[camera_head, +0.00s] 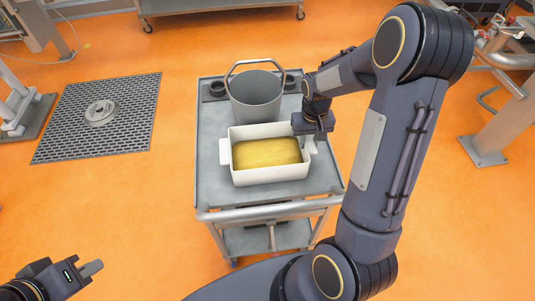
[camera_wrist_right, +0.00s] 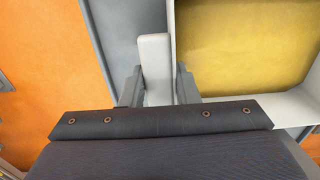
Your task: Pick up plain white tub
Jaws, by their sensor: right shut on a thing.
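The plain white tub (camera_head: 271,180) sits on the grey metal cart, with a yellow filling inside. Its left handle sticks out at the left side. My right gripper (camera_head: 308,137) is at the tub's right side, shut on that side's white handle. In the right wrist view, the handle (camera_wrist_right: 155,68) stands between the two fingers, and the tub's wall (camera_wrist_right: 172,30) and yellow contents show beside it. My left gripper (camera_head: 92,268) is at the lower left, far from the cart; its fingers are seen edge-on, so its opening is unclear.
A grey bucket (camera_head: 257,97) with a raised handle stands right behind the tub on the cart (camera_head: 209,185). Dark round holders (camera_head: 217,88) flank the bucket. A floor grate (camera_head: 100,118) lies to the left. Orange floor is clear around the cart's left side.

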